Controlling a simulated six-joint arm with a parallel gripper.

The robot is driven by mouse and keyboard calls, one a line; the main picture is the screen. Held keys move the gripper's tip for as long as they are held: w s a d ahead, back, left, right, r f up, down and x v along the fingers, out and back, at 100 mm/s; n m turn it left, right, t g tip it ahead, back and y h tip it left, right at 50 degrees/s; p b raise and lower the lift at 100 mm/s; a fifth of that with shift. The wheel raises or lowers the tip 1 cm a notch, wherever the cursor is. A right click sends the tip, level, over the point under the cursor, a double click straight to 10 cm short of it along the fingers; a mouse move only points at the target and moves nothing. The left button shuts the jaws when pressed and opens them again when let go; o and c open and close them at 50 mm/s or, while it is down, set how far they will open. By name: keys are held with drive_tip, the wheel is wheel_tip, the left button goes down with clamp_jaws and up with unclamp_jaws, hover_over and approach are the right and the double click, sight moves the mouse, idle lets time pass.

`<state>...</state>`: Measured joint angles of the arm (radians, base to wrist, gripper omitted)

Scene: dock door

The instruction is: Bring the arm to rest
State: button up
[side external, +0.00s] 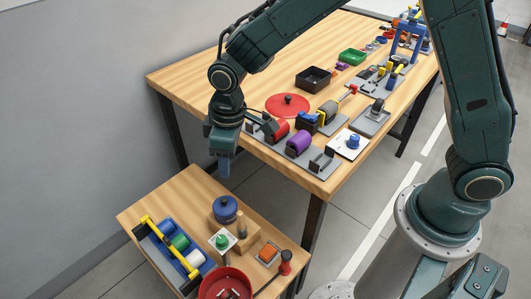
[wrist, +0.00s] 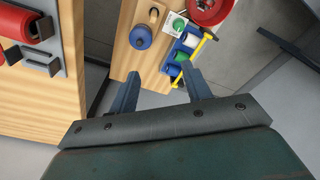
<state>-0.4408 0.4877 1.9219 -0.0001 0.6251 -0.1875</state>
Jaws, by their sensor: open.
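The big table holds a purple cylinder (side external: 299,143), a red lid (side external: 288,104) and a black tray (side external: 314,79).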

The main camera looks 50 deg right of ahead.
drive_tip(key=s+d+r+m+t, duration=0.1)
drive_tip(key=s+d+r+m, duration=0.1)
drive_tip(key=s+d+r, duration=0.35)
drive_tip(key=s+d+r+m+t, duration=0.1)
drive_tip(key=s+d+r, duration=0.1)
drive_tip(key=d+r, duration=0.55)
drive_tip(key=s+d+r+m+t, duration=0.1)
drive_tip(key=s+d+r+m, duration=0.1)
drive_tip(key=s, duration=0.5)
drive_tip(key=s+d+r+m+t, duration=0.1)
drive_tip(key=s+d+r+m, duration=0.1)
drive_tip(key=s, duration=0.6)
drive_tip(key=shift+s+d+r+t+h, duration=0.2)
drive_tip(key=shift+d+r+t+h, duration=0.1)
drive_tip(key=shift+d+r, duration=0.65)
